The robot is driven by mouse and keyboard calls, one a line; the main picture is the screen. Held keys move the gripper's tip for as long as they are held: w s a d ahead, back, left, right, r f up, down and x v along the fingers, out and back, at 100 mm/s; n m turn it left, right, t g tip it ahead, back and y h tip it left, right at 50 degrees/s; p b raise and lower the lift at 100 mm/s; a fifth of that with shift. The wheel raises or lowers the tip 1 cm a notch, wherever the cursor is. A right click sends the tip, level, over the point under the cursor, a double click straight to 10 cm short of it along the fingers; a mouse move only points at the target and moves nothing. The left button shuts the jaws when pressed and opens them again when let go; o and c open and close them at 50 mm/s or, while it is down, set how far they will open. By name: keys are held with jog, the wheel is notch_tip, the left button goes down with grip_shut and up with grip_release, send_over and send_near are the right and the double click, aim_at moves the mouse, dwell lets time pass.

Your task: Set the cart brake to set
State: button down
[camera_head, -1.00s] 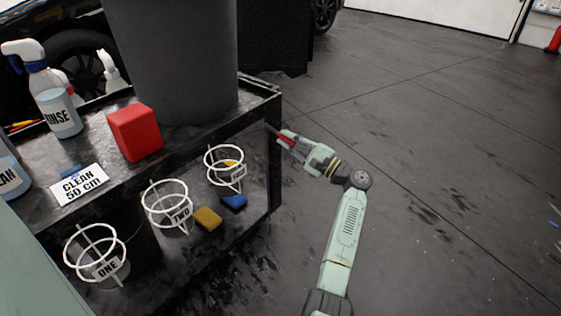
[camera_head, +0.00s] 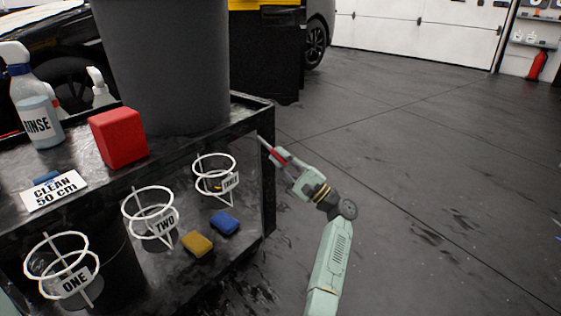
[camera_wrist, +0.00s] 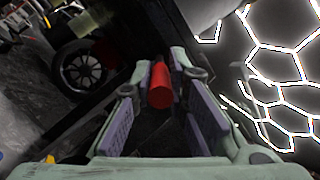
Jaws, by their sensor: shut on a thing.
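The black cart (camera_head: 262,105) stands at the left. Its brake lever, with a red grip (camera_head: 279,157), sticks out from the cart's right front corner post and slopes down to the right. My gripper (camera_head: 283,166) is shut on the red grip at the lever's outer end. In the wrist view, the red grip (camera_wrist: 160,86) shows end-on between the two fingers of my gripper (camera_wrist: 158,100). The fingers hide part of the lever. I see no readable brake marking.
On the cart's top stand a grey bin (camera_head: 165,65), a red block (camera_head: 118,138), a rinse bottle (camera_head: 38,115) and a sign card (camera_head: 54,190). Below are white ring holders (camera_head: 148,212), a yellow sponge (camera_head: 197,243) and a blue sponge (camera_head: 224,222). The floor at right is clear.

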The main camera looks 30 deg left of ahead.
jog(key=shift+w, duration=0.15)
jog(key=c, duration=1.6)
grip_release()
jog(key=shift+o, duration=0.2)
notch_tip(320, 180, up, 10)
jog(key=shift+f, duration=0.1)
jog(key=shift+c, duration=0.5)
